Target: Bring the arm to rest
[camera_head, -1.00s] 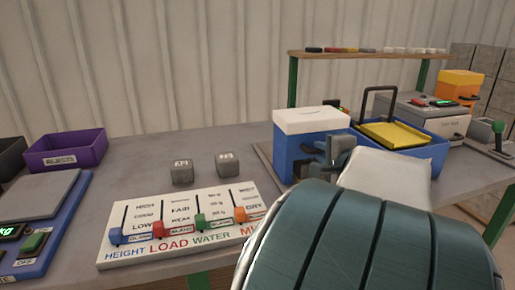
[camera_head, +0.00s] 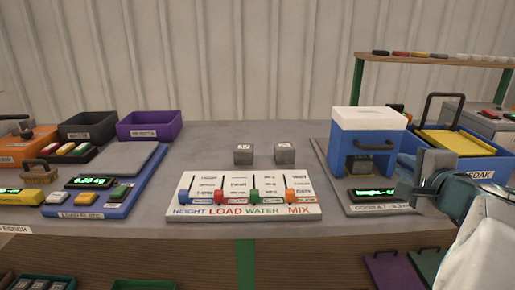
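My arm reaches in from the right edge, its pale and teal links in front of the bench. My gripper (camera_head: 428,185) is at the right, in front of the blue tub and beside the blue press with the white top (camera_head: 368,130). It is seen from the side and small, so the gap between its fingers does not show. I see nothing clearly held in it. Two grey blocks, one on the left (camera_head: 243,154) and one on the right (camera_head: 285,154), stand on the bench behind the slider board (camera_head: 245,209).
The blue soak tub (camera_head: 478,166) with a yellow tray stands close behind my gripper. A shelf (camera_head: 440,61) on green posts rises at the back right. A purple bin (camera_head: 150,125), a black bin (camera_head: 88,125) and a blue scale (camera_head: 105,190) are at the left.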

